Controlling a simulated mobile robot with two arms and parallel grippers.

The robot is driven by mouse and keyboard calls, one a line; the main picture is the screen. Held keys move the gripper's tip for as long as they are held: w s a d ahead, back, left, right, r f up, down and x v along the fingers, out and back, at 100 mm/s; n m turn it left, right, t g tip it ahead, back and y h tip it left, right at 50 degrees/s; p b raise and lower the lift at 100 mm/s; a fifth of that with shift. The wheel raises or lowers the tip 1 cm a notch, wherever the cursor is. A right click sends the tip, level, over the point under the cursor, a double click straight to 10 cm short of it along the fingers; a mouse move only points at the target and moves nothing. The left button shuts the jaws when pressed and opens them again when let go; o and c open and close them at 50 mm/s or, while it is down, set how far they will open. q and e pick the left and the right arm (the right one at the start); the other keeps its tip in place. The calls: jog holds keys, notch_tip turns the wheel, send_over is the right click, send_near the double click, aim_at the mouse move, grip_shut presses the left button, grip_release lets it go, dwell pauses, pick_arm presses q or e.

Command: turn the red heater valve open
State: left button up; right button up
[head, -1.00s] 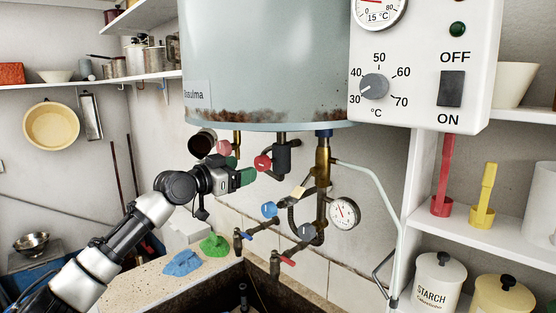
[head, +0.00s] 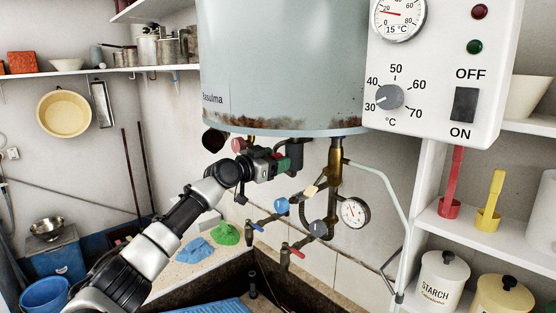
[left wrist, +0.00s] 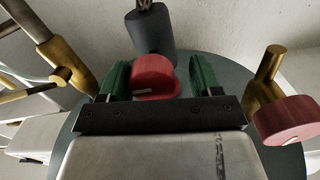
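The red valve knob (left wrist: 153,75) sits on a dark grey fitting (left wrist: 150,36) under the heater tank (head: 280,70). In the left wrist view it lies between the two green fingers of my left gripper. The fingers stand on either side of it, with a visible gap at the right finger, so the gripper looks open. In the head view my left gripper (head: 281,163) is up at the fitting below the tank and hides most of this knob. A second, duller red knob (head: 238,145) shows beside the gripper, also in the left wrist view (left wrist: 287,120). My right gripper is out of view.
Taps (head: 293,250) stand below over the trough. A control box (head: 440,70) and shelves are at right.

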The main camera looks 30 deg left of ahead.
pick_arm(q)
jog(key=shift+d, duration=0.15)
jog(key=shift+c, duration=1.1)
jog(key=shift+d+r, duration=0.1)
jog(key=shift+d, duration=0.15)
jog(key=c, duration=0.5)
jog(key=shift+d+n, duration=0.1)
jog(key=shift+n, duration=0.4)
jog(key=n, duration=0.3)
jog(key=shift+n, duration=0.4)
jog(key=n, duration=0.3)
jog(key=shift+w+n, duration=0.1)
jog(key=shift+n, duration=0.3)
jog(key=n+p, duration=0.2)
jog(key=n, duration=0.2)
jog(key=n+p, duration=0.2)
jog(key=n, duration=0.3)
jog(key=shift+a, duration=0.2)
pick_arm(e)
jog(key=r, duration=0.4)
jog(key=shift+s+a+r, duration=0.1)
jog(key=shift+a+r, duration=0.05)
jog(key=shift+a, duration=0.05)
